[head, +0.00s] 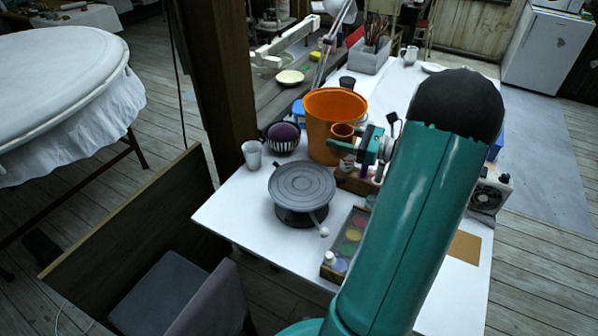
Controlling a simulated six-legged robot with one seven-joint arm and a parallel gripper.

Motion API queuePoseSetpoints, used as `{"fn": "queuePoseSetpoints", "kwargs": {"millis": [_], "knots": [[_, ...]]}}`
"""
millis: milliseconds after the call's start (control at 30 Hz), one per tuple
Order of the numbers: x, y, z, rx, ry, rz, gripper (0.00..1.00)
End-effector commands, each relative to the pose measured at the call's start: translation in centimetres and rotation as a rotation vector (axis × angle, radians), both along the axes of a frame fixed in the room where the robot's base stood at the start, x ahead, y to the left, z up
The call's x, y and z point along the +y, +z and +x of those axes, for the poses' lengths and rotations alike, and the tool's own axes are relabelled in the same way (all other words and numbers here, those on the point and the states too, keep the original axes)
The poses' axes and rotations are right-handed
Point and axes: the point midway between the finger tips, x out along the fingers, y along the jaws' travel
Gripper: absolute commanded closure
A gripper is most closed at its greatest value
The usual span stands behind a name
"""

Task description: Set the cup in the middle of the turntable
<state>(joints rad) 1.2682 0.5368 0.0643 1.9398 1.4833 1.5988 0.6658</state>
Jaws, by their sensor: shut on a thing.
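The grey round turntable (301,181) stands on the white table with its ringed top bare. A small terracotta cup (343,131) is upright at the end of my teal gripper (346,147), which is shut on it. The cup and my gripper are to the right of and behind the turntable in the picture, apart from it. The cup overlaps the large orange bucket in this view, and its height above the table is hard to tell. My arm hides part of the table on the right.
The orange bucket (331,106) stands behind the turntable. A pale cup (252,154) and a purple pincushion-like ball (283,135) are at its left. A paint box (352,236) lies at its right front. A dark wooden post (217,80) rises at the table's left edge.

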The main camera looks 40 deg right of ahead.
Motion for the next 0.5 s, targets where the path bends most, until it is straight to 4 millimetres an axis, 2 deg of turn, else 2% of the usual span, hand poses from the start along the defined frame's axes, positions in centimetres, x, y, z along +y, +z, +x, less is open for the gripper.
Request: {"fn": "queuePoseSetpoints", "kwargs": {"millis": [233, 400, 500], "knots": [[4.2, -2.5, 3.7, 0.000, 0.002, 0.002, 0.72], [6.0, -5.7, 5.5, 0.003, 0.000, 0.005, 0.72], [6.8, -6.9, 6.3, 0.000, 0.000, 0.003, 0.72]]}}
